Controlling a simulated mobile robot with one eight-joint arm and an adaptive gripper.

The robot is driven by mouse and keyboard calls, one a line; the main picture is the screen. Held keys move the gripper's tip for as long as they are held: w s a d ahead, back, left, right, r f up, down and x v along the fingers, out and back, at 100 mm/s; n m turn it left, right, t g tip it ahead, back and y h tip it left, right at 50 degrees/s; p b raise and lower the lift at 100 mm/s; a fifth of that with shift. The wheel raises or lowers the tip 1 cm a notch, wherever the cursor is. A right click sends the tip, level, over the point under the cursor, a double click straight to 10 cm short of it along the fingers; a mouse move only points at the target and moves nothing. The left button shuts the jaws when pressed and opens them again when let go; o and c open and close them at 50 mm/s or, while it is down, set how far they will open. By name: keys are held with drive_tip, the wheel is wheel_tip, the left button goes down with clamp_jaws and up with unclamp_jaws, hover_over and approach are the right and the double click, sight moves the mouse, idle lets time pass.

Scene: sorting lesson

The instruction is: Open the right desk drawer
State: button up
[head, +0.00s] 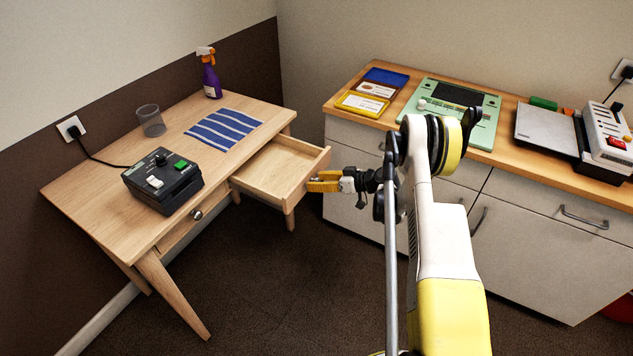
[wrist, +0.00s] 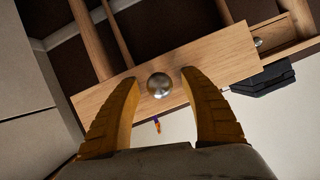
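The wooden desk (head: 105,187) stands at the left in the head view. Its right drawer (head: 283,170) is pulled well out, and its inside looks empty. In the wrist view the drawer's front panel (wrist: 208,68) carries a round metal knob (wrist: 160,86). My gripper (head: 318,181) is at the drawer front in the head view. In the wrist view its two yellow fingers are spread, one on each side of the knob, with a gap on both sides. The knob is hidden behind the fingers in the head view.
The left drawer's knob (head: 196,214) shows, that drawer being shut. A black control box (head: 162,181), a clear cup (head: 151,120), a striped cloth (head: 223,130) and a purple spray bottle (head: 210,78) stand on the desk. A cabinet (head: 540,248) closes off the right; dark floor lies between.

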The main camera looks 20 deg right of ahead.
drive_tip(key=v, duration=1.2)
drive_tip(key=s+a+r+m+g+h, duration=0.2)
drive_tip(key=s+a+r, duration=0.1)
drive_tip(key=a+r, duration=0.55)
drive_tip(key=s+a+r+m+g+h, duration=0.15)
drive_tip(key=a+r, duration=0.45)
drive_tip(key=r, duration=0.6)
drive_tip(key=s+a+r+h, duration=0.1)
drive_tip(key=s+a, duration=0.1)
drive_tip(key=s, duration=0.5)
drive_tip(key=s+a+r+m+h, duration=0.1)
drive_tip(key=s+a+r+h, duration=0.1)
drive_tip(key=s, duration=0.6)
drive_tip(key=s+a+r+m+h, duration=0.1)
drive_tip(key=s+a+r+h, duration=0.1)
drive_tip(key=s, duration=0.6)
drive_tip(key=shift+s+a, duration=0.2)
drive_tip(key=shift+a, duration=0.35)
